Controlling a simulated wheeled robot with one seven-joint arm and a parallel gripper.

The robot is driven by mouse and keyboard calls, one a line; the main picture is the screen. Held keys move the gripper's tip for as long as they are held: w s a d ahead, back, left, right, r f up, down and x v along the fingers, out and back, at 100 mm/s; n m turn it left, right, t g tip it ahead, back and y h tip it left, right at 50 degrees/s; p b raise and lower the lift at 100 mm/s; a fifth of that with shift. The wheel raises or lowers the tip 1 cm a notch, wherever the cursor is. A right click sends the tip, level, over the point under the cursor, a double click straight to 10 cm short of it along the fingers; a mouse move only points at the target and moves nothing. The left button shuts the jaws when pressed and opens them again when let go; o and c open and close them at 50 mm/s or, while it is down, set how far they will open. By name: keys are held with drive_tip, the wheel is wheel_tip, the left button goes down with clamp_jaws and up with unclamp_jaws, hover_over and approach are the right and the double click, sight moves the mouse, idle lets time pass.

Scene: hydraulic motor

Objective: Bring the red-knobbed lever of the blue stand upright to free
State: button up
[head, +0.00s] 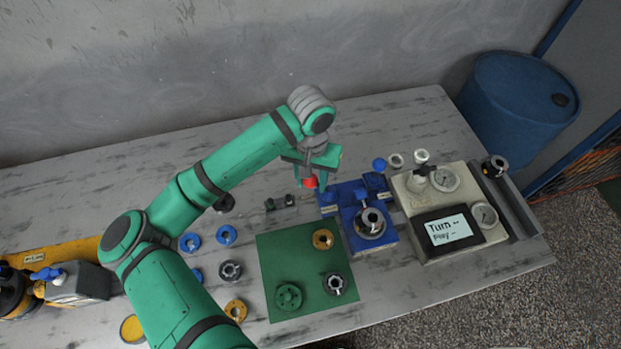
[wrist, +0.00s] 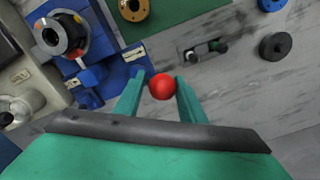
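The blue stand (head: 341,195) sits on the table right of the green mat, with a dark metal motor part (head: 371,222) clamped in it. The lever's red knob (head: 310,182) is at the stand's left end. My gripper (head: 310,181) is over the knob. In the wrist view, the red knob (wrist: 162,86) lies between the two green fingertips (wrist: 158,84), which are spread with small gaps on either side. The lever's shaft is hidden, so its tilt cannot be told. The stand also shows in the wrist view (wrist: 88,75).
A green mat (head: 275,250) holds several ring parts. A beige gauge box (head: 405,190) with a sign stands right of the stand. Blue and dark rings lie left of the mat. A small dark fitting (head: 281,202) lies left of the knob. A blue barrel (head: 515,105) stands beyond the table.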

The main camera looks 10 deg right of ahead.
drive_tip(key=shift+w, duration=0.2)
drive_tip(key=shift+a+r, duration=0.15)
drive_tip(key=shift+r, duration=0.05)
drive_tip(key=shift+c, duration=0.2)
drive_tip(key=shift+s+d+r, duration=0.1)
drive_tip(key=shift+d+r, duration=0.1)
drive_tip(key=shift+d, duration=0.45)
drive_tip(key=shift+c, duration=0.3)
drive_tip(key=shift+s+d, duration=0.1)
drive_tip(key=shift+d, duration=0.15)
drive_tip(key=shift+c, duration=0.2)
drive_tip(key=shift+d+r, duration=0.2)
drive_tip(key=shift+d, duration=0.35)
